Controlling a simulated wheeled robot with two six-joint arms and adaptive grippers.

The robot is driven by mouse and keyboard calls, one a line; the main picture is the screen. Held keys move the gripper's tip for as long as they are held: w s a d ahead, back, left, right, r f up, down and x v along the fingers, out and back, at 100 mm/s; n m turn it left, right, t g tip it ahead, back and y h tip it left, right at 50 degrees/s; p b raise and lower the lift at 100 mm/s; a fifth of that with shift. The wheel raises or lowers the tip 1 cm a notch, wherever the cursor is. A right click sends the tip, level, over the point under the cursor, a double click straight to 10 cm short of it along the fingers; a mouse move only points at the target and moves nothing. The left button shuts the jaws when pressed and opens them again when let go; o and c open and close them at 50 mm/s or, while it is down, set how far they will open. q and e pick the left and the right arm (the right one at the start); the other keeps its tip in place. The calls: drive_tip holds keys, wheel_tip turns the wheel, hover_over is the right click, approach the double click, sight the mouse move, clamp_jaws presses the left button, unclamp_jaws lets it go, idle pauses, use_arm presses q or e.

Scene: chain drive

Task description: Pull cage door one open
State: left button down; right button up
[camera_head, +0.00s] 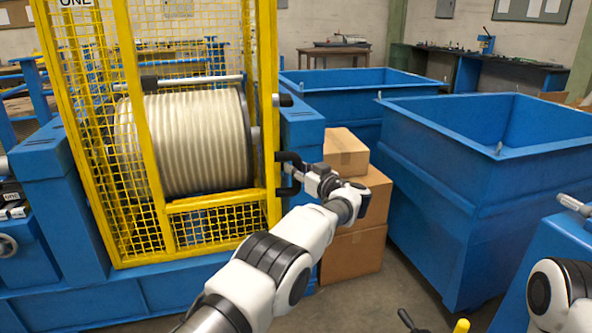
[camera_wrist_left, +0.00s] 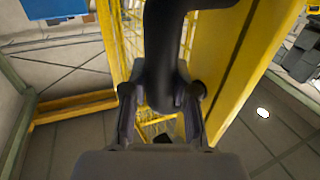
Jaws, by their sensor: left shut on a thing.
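Cage door one is part of a yellow mesh cage (camera_head: 149,140) with a sign reading ONE (camera_head: 75,3) at its top. A black handle (camera_head: 286,160) sits on the right-hand yellow post, and its dark curved bar (camera_wrist_left: 163,45) fills the middle of the left wrist view. My left gripper (camera_head: 303,171) is at this handle, its two fingers (camera_wrist_left: 161,105) closed on either side of the bar. The cage door looks upright; I cannot tell whether it stands slightly ajar. My right gripper is not in view.
Inside the cage is a large ribbed drum (camera_head: 190,140). Cardboard boxes (camera_head: 345,255) are stacked just right of the cage, close behind my left arm. Large blue bins (camera_head: 440,190) stand farther right. Some grey floor shows between boxes and bins.

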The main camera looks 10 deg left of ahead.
use_arm(q)
drive_tip(key=shift+r, duration=0.15)
drive_tip(key=c, duration=0.9)
unclamp_jaws()
wheel_tip(320, 180, up, 10)
drive_tip(key=shift+f, duration=0.1)
